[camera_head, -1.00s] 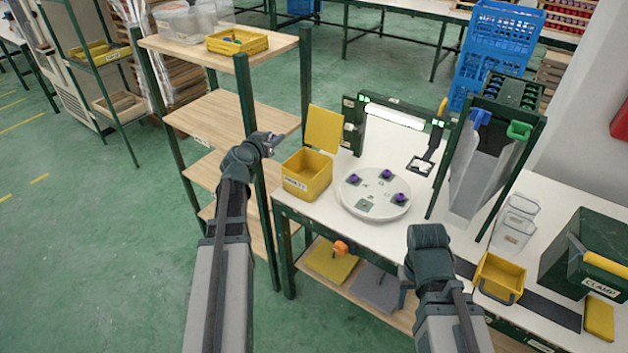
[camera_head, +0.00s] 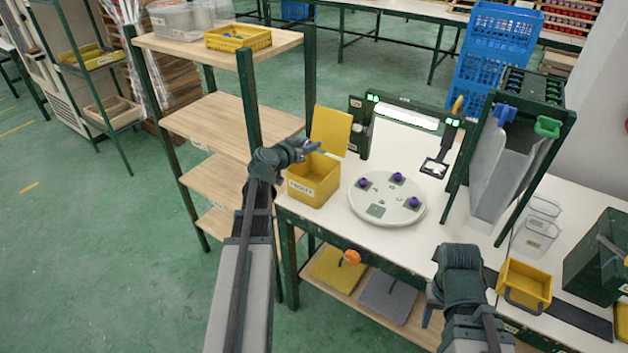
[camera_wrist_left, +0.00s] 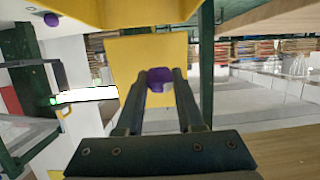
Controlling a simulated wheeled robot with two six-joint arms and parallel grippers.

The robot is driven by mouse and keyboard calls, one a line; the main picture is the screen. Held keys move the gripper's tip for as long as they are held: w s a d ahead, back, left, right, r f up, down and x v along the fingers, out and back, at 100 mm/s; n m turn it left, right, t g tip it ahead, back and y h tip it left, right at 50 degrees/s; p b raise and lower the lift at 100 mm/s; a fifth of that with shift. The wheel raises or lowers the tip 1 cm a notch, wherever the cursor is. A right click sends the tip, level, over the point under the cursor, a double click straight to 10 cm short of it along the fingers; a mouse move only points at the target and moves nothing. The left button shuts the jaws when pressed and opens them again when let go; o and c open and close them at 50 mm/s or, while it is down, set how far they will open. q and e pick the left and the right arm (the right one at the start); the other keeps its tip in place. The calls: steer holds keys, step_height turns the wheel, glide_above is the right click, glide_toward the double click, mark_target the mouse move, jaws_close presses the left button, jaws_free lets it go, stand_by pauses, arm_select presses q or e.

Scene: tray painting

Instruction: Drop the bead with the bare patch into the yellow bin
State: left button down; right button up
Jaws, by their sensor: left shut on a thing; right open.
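My left gripper (camera_head: 312,146) is shut on a purple bead (camera_wrist_left: 158,79), seen between the fingers in the left wrist view.
A wooden shelf rack (camera_head: 215,123) stands left of the bench. A lit frame (camera_head: 405,117) and a grey chute (camera_head: 512,165) stand behind and right of the tray. A small yellow box (camera_head: 525,283) and a green case (camera_head: 603,254) are at the right.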

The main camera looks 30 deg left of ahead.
arm_select(q)
step_height(320, 180, down, 6)
steer(key=b, duration=0.6)
steer(key=shift+c, duration=2.3)
jaws_free()
steer(key=shift+s, duration=0.1)
steer(key=p+v, duration=0.4)
steer(key=v, duration=0.9)
steer(key=shift+s+r, duration=0.15)
steer(key=shift+s, duration=0.15)
steer(key=shift+d, duration=0.1)
